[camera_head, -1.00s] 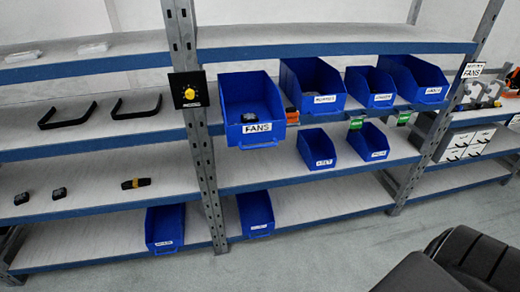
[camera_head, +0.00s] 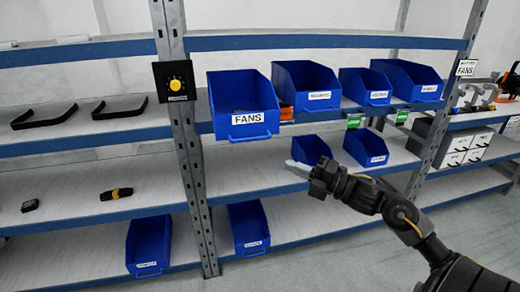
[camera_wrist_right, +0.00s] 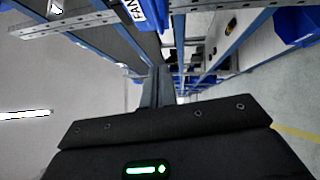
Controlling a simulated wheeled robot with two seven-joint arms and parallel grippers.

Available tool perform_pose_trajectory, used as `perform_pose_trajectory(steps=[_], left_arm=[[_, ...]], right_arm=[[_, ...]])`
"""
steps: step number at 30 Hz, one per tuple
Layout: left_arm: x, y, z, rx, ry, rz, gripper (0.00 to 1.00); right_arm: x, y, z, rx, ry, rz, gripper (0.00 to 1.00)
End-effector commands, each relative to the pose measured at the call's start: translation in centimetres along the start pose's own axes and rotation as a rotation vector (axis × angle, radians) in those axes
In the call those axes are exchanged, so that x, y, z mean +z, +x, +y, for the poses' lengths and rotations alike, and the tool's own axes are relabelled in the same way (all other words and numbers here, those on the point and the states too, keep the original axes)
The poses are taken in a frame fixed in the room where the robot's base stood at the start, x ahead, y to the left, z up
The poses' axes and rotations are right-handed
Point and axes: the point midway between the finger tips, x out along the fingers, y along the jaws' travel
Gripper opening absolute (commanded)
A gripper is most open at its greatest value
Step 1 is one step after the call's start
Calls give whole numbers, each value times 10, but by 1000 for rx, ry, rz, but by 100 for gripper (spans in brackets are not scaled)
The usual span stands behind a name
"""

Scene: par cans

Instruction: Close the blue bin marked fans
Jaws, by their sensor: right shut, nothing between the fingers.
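The blue bin marked FANS (camera_head: 247,118) sits on the middle shelf, just right of the grey upright. Its front juts out past the shelf's blue edge, further than the bins beside it. Its top is open, with a front handle below the label. My right gripper (camera_head: 296,168) is shut and empty, in front of the lower shelf, below and right of this bin and apart from it. In the right wrist view, a label reading FAN (camera_wrist_right: 135,10) is cut off at the top. My left gripper is out of view.
Other blue bins (camera_head: 308,85) stand to the right on the same shelf, with smaller bins (camera_head: 366,148) below. A black box with a yellow knob (camera_head: 175,82) hangs on the upright (camera_head: 189,160).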

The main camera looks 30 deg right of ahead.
Motion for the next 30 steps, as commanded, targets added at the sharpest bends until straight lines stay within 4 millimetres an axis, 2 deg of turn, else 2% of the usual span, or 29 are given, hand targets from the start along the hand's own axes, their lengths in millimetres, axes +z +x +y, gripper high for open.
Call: perform_pose_trajectory(steps=[7, 11, 17, 25, 30], left_arm=[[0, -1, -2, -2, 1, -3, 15], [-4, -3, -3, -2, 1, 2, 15], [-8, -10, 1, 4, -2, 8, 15], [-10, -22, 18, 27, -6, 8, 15], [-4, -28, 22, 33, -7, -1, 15]], right_arm=[[2, 2, -1, 0, -33, -3, 0], [3, 12, 0, 2, -32, -4, 0], [4, 48, 2, 4, -30, -4, 0], [3, 103, 1, 3, -28, -4, 0], [22, 119, 0, 0, -29, -6, 0]])
